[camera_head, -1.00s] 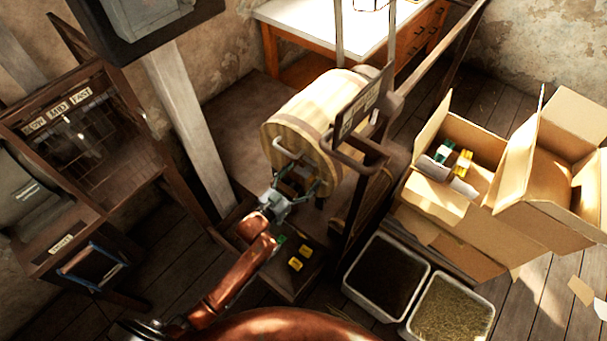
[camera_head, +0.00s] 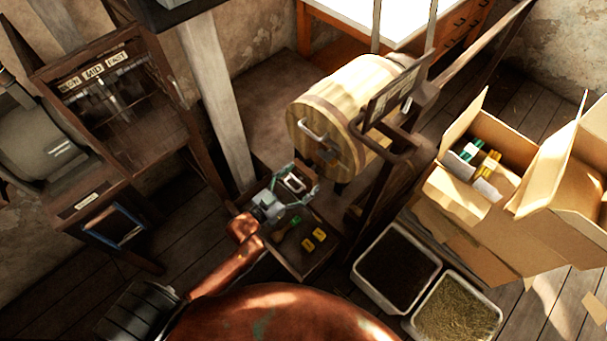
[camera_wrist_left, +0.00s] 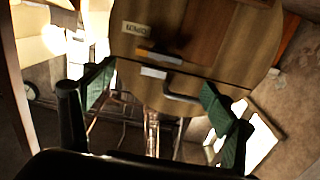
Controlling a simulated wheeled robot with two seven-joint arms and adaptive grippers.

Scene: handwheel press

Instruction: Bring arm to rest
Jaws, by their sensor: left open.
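My left arm comes in from the lower left of the head view. Its left gripper (camera_head: 298,184) is open, with its fingers spread, just below and left of the wooden barrel (camera_head: 345,112). The barrel's metal handle (camera_head: 313,130) is apart from the fingers. A small pale loop shows between the fingers; I cannot tell what it belongs to. In the left wrist view the green-padded fingers of the left gripper (camera_wrist_left: 163,104) stand wide apart, with the round wooden barrel end (camera_wrist_left: 190,50) beyond them. My right gripper is not in view.
A low wooden stand with yellow-marked items (camera_head: 313,240) lies below the gripper. A wooden post (camera_head: 218,105) and lever cabinet (camera_head: 110,90) stand left. Two bins (camera_head: 362,290) (camera_head: 412,330) and open cardboard boxes (camera_head: 470,215) are right. A dark frame (camera_head: 385,185) stands beside the barrel.

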